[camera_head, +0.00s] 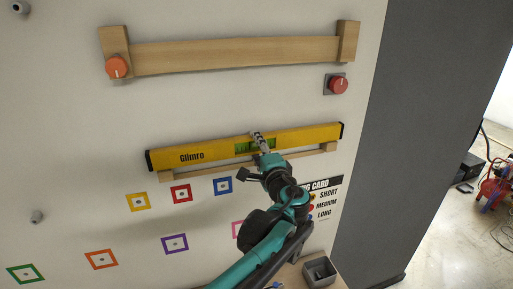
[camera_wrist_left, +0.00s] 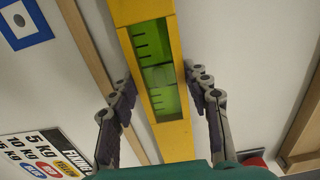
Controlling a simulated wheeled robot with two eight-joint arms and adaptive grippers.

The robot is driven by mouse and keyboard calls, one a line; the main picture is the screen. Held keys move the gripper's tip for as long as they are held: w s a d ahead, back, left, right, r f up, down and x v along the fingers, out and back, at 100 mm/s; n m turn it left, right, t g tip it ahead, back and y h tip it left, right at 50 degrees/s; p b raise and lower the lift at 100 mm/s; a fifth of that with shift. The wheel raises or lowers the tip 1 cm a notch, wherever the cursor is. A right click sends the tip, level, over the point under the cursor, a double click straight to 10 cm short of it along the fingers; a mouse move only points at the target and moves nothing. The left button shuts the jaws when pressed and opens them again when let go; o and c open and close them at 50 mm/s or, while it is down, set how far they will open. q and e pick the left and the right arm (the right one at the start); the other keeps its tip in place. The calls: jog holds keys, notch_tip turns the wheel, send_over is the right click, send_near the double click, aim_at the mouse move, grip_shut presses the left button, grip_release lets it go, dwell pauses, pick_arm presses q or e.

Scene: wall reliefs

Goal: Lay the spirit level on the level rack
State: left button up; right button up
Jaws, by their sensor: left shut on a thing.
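The yellow spirit level (camera_head: 205,154), with black end caps and a green vial, lies almost level across the wall, its right end slightly higher. My left gripper (camera_head: 258,143) is shut on it near the vial. In the left wrist view the level (camera_wrist_left: 180,135) runs between the two fingers (camera_wrist_left: 160,95). A thin wooden rail with small end blocks (camera_head: 235,164), which looks like the level rack, sits just below and behind the level. It also shows left of the level in the wrist view (camera_wrist_left: 88,45). Whether the level touches it cannot be told. My right gripper is out of view.
A larger wooden beam with end blocks (camera_head: 235,55) is above, with a red knob (camera_head: 117,67) at its left and a red button (camera_head: 338,84) below its right end. Coloured squares (camera_head: 181,193), a printed card (camera_head: 325,200) and a grey bin (camera_head: 320,270) are lower down.

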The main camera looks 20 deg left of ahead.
pick_arm(q)
jog(key=shift+f, duration=0.1)
jog(key=o, duration=1.4)
jog(key=shift+c, duration=0.2)
jog(key=shift+s+d, duration=0.1)
jog(key=v, duration=1.1)
jog(key=s+a+f+n+g+h+b, duration=0.1)
jog(key=s+a+f+n+g+b, duration=0.3)
jog(key=f, duration=0.7)
jog(key=s+a+f+h+b, duration=0.1)
jog(key=s+a+f+b, duration=0.15)
jog(key=f+b, duration=0.6)
jog(key=s+a+f+n+g+h+b, duration=0.1)
jog(key=s+a+f+g+h+b, duration=0.15)
jog(key=f, duration=0.95)
jog(key=s+d+f+n+h+b, duration=0.1)
jog(key=s+f+n+b, duration=0.1)
jog(key=f, duration=0.5)
jog(key=s+d+f+n+g+h+b, duration=0.1)
jog(key=s+f+n+h+b, duration=0.1)
jog(key=s+f+b, duration=0.2)
jog(key=s+d+f+n+h+b, duration=0.2)
jog(key=s+f+b, duration=0.2)
jog(key=f+b, duration=0.4)
notch_tip(320, 180, down, 4)
jog(key=shift+f, duration=0.1)
